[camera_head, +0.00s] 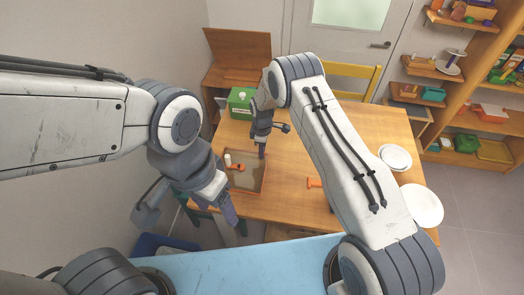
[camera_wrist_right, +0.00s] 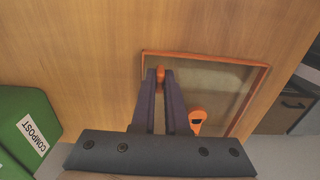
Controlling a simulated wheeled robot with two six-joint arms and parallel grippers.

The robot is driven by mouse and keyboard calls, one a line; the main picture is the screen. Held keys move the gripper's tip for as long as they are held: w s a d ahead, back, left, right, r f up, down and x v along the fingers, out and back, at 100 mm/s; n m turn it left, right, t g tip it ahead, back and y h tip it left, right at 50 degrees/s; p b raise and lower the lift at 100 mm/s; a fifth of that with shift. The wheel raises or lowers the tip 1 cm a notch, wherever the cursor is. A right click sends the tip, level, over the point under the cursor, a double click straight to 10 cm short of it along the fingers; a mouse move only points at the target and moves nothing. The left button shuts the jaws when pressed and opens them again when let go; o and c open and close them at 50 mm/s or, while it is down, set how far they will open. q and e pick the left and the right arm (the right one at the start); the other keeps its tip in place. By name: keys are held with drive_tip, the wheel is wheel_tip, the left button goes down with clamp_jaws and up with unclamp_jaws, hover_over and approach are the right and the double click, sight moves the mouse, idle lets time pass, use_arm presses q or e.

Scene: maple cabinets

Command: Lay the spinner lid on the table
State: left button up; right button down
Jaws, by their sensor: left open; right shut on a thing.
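My right gripper (camera_head: 262,153) reaches down over the back right part of a shallow wooden tray (camera_head: 262,186) on the table. In the right wrist view its fingers (camera_wrist_right: 160,78) are shut on a small orange thing (camera_wrist_right: 160,74), mostly hidden between the fingertips. I cannot tell whether this is the spinner lid, and no other thing is clearly that lid. My left gripper (camera_head: 232,213) is open, in front of the tray and near the table's front left edge. The table (camera_head: 330,135) is light wood.
An orange piece (camera_head: 238,167) and a white cylinder (camera_head: 227,159) are at the tray. Another orange piece (camera_head: 313,183) lies to its right. A green compost box (camera_head: 240,101) stands behind. White plates (camera_head: 421,205) lie at the right. The table's back middle looks clear.

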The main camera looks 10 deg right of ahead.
drive_tip(key=shift+f, duration=0.45)
drive_tip(key=shift+f, duration=0.1)
drive_tip(key=c, duration=0.9)
unclamp_jaws()
